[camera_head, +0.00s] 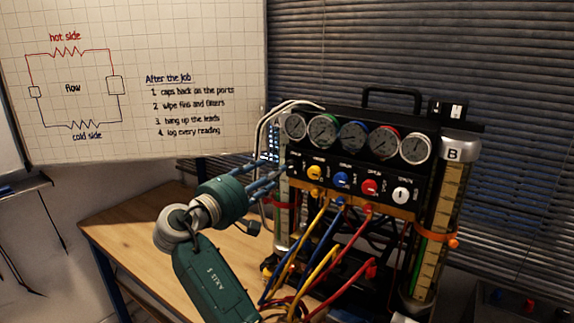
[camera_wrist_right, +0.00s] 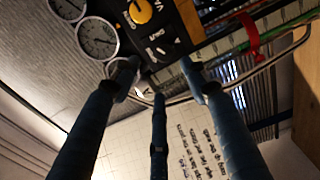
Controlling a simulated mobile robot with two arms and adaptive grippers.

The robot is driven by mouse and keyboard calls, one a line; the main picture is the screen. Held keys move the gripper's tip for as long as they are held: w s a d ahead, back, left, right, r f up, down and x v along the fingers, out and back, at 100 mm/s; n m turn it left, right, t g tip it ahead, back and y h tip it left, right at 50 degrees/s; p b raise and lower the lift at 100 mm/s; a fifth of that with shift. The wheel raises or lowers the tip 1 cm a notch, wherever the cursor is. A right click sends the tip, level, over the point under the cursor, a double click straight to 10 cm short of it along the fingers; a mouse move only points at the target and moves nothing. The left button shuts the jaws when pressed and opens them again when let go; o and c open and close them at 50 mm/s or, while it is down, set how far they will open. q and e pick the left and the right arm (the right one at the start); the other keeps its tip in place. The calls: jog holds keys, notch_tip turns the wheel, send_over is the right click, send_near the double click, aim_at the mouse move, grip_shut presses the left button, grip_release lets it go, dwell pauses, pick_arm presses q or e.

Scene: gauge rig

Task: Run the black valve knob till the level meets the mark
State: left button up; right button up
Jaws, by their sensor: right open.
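The gauge rig's black front panel (camera_head: 328,173) carries a row of yellow, blue, red and white knobs. The left sight tube (camera_head: 282,222), partly hidden, has a red band. The right tube (camera_head: 443,200), labelled B, holds green liquid and has an orange clamp (camera_head: 441,236).
Several round gauges (camera_head: 354,136) line the rig's top. Yellow, blue and red hoses (camera_head: 325,262) hang in front of it. The wooden table (camera_head: 130,240) is clear at left. A whiteboard (camera_head: 135,80) and blinds (camera_head: 345,50) stand behind.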

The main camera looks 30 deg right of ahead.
aim_at(289, 168)
jog(key=w+d+n+p, duration=0.1)
jog(key=d+n+p, duration=0.1)
jog(key=n, duration=0.4)
jog(key=d+n+p, duration=0.1)
jog(key=d+n, duration=0.2)
jog(key=n, duration=0.3)
jog(key=w+d+f+n+p, duration=0.1)
jog(key=d+n+p, duration=0.1)
jog(key=n, duration=0.4)
jog(key=shift+w+d+p, duration=0.2)
jog(key=shift+w+p, duration=0.1)
jog(key=shift+p, duration=0.05)
jog(key=shift+w+d+f, duration=0.1)
jog(key=shift+w+d, duration=0.2)
jog(key=shift+d, duration=0.25)
